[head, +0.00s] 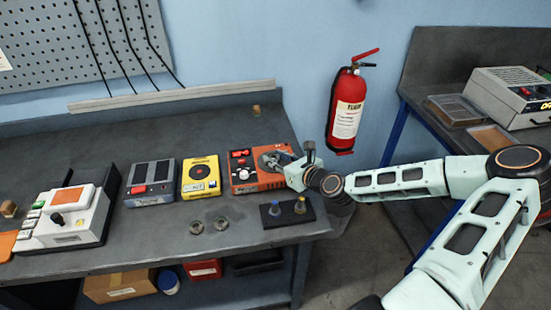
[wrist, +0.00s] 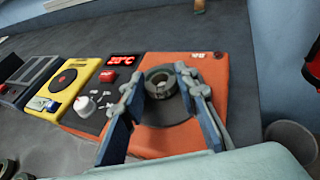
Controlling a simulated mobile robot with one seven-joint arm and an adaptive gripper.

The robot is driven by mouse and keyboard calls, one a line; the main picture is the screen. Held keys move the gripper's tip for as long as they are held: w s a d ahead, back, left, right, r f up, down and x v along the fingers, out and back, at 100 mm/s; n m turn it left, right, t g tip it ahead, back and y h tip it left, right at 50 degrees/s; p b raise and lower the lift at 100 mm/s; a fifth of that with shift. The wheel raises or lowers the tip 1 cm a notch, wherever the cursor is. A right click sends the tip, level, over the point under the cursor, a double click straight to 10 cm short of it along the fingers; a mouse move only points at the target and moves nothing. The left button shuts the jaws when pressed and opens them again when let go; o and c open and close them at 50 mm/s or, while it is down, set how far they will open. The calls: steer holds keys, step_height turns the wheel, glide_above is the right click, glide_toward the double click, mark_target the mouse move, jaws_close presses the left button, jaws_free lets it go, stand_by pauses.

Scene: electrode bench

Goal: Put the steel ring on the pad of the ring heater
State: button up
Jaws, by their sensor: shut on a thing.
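The ring heater is an orange box (head: 244,181) at the right end of the bench, with a lit red display and a white knob. In the wrist view the orange box (wrist: 219,70) shows a dark round pad (wrist: 165,136). My gripper (wrist: 161,88) is over this pad, shut on a grey steel ring (wrist: 160,75) between its two fingers. The ring lies flat over the pad. I cannot tell whether it touches the pad. In the head view my gripper (head: 279,160) hides most of the ring and part of the pad.
A yellow box (head: 200,177) and a grey box (head: 150,181) stand left of the heater. Two loose rings (head: 197,227) (head: 221,223) lie in front. A black block (head: 287,213) with blue and yellow pegs stands front right. A fire extinguisher (head: 347,108) hangs behind.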

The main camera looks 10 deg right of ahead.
steer(key=o, duration=1.2)
steer(key=shift+r, duration=0.2)
steer(key=shift+s+d, duration=0.25)
steer(key=shift+s, duration=0.05)
steer(key=v, duration=1.1)
steer(key=shift+s, duration=0.1)
